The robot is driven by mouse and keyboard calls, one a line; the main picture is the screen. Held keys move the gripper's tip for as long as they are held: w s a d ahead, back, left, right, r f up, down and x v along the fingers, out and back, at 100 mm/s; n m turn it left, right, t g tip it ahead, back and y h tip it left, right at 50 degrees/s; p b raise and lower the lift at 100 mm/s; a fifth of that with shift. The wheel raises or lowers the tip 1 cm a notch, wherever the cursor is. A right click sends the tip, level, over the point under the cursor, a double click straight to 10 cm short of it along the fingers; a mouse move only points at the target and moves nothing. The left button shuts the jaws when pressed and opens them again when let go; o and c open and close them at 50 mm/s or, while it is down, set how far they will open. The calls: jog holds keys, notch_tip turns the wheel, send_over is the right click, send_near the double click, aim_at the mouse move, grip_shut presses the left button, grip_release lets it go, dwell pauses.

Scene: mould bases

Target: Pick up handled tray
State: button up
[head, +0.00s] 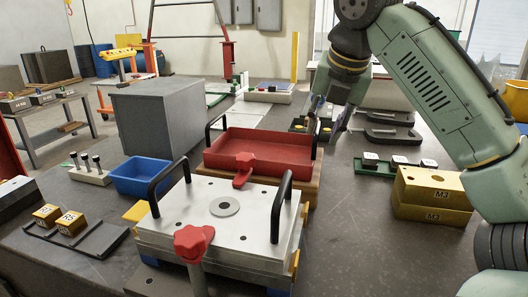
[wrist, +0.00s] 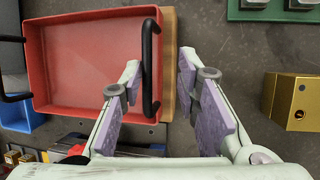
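The handled tray is a shallow red tray (head: 262,150) with a black handle at each end, resting on a wooden board behind the silver plate in the head view. In the wrist view the red tray (wrist: 85,65) fills the upper left and looks empty. Its right black handle (wrist: 151,68) appears between my two fingers, closer to the left one. My gripper (head: 328,118) is open, near the tray's right end in the head view. In the wrist view my gripper (wrist: 160,72) shows its purple pads spread apart, with nothing gripped. I cannot tell its exact height over the handle.
A silver mould plate (head: 222,213) with black handles and red knobs stands in front of the tray. A blue bin (head: 140,177) and grey block (head: 160,118) are left. Gold M3 blocks (head: 432,195) and a green strip (head: 375,168) lie right. Bare table (head: 365,235) shows at front right.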

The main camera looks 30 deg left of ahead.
jog(key=x, duration=0.5)
jog(key=shift+w+a+f, duration=0.15)
jog(key=shift+f, duration=0.05)
grip_shut()
jog(key=shift+r, duration=0.1)
dwell(0.6)
